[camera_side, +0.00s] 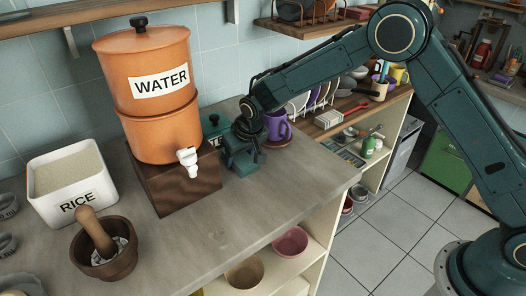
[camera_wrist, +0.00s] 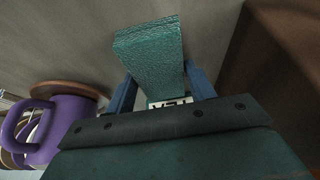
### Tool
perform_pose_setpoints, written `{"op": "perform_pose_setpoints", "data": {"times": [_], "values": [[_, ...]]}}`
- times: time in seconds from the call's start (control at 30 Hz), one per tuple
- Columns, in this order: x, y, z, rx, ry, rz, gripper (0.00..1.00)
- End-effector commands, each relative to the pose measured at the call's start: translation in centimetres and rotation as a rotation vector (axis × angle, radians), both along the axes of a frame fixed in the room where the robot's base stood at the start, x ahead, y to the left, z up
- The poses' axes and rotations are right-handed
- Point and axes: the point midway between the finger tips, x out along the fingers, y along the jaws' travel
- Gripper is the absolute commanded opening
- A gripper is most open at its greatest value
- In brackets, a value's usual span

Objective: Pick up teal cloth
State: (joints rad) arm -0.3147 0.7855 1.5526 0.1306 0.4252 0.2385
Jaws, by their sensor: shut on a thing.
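The teal cloth (camera_wrist: 150,52) is a folded, textured block standing out from between the blue fingers of my gripper (camera_wrist: 161,84) in the wrist view. My gripper is shut on it. In the side view my gripper (camera_side: 243,150) is low over the counter, right of the orange water dispenser, with the teal cloth (camera_side: 240,166) at its fingers. The arm and cloth are similar in colour there, so I cannot tell whether the cloth still touches the counter.
A teal tin with a partly hidden label (camera_side: 213,128) stands close behind my gripper. The water dispenser (camera_side: 150,115) on its wooden block (camera_side: 180,185) is left, and a purple mug (camera_side: 279,127) is close on the right. The counter front (camera_side: 265,190) is clear.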

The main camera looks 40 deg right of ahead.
Motion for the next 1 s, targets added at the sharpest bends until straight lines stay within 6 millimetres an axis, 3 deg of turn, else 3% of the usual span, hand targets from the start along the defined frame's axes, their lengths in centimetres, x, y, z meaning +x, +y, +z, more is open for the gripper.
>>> {"op": "perform_pose_setpoints", "data": {"times": [0.27, 0.47, 0.67, 1.0], "values": [[0.0, 0.0, 0.4, 0.000, -0.002, 0.000, 0.28], [0.1, 0.0, 2.1, 0.001, -0.004, -0.001, 0.28], [0.1, 0.0, 5.2, 0.001, -0.005, -0.001, 0.28], [0.1, 0.1, 12.5, 0.002, -0.005, 0.000, 0.28]]}}
